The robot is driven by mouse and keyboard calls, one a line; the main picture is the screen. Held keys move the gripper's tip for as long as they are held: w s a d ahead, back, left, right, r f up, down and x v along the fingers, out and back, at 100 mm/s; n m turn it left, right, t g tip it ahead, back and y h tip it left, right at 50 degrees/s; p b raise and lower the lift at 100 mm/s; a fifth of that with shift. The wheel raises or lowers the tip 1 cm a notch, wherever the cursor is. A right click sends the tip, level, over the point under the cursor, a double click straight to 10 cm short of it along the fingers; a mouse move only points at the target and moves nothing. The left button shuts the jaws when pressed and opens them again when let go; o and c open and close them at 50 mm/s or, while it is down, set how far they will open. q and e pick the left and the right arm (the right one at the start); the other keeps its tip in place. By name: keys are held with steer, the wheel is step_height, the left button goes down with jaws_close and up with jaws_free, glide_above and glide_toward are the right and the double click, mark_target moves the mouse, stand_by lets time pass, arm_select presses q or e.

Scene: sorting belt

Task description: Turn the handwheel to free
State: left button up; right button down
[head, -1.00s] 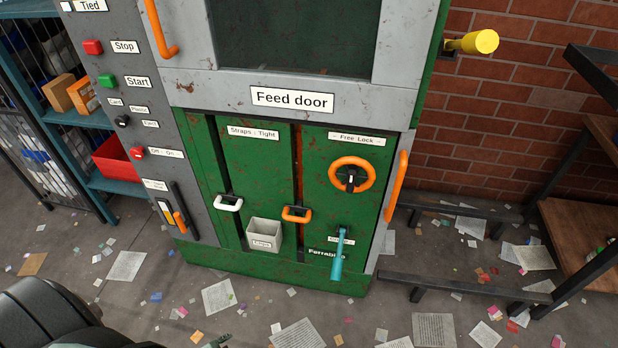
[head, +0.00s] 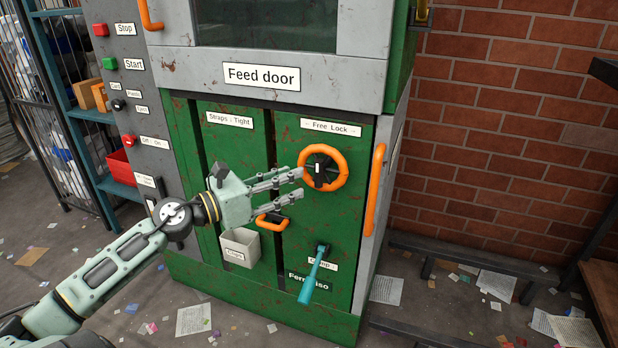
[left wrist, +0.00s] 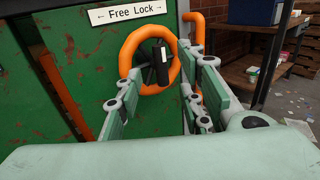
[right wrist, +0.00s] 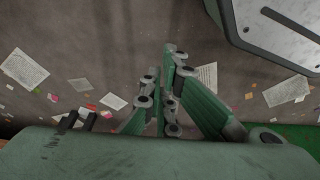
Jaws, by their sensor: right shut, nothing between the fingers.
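The orange handwheel (head: 342,172) with a dark hub is on the green machine panel, under a "Free Lock" label (head: 330,127) with arrows at both ends. It also shows in the left wrist view (left wrist: 128,52), straight ahead. My left gripper (head: 299,183) is open with nothing between its fingers. Its fingertips are just left of and below the wheel's rim in the head view; whether they touch it I cannot tell. My right gripper (right wrist: 170,90) shows only in its wrist view, shut and empty, over the paper-strewn floor.
Left of the wheel are an orange strap handle (head: 272,222) and a grey box (head: 240,247). A teal lever (head: 314,274) sticks out below the wheel. A vertical orange handle (head: 374,190) is on the right edge. A dark low frame (head: 440,262) stands right of the machine.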

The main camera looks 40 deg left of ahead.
mark_target(324, 166)
arm_select(q)
steer(key=x, duration=0.6)
steer(key=shift+w, duration=0.4)
arm_select(e)
steer(key=shift+s+d+f, duration=0.1)
steer(key=shift+s+f, duration=0.25)
steer(key=shift+f, duration=0.45)
arm_select(q)
steer(key=shift+d, duration=0.15)
jaws_close()
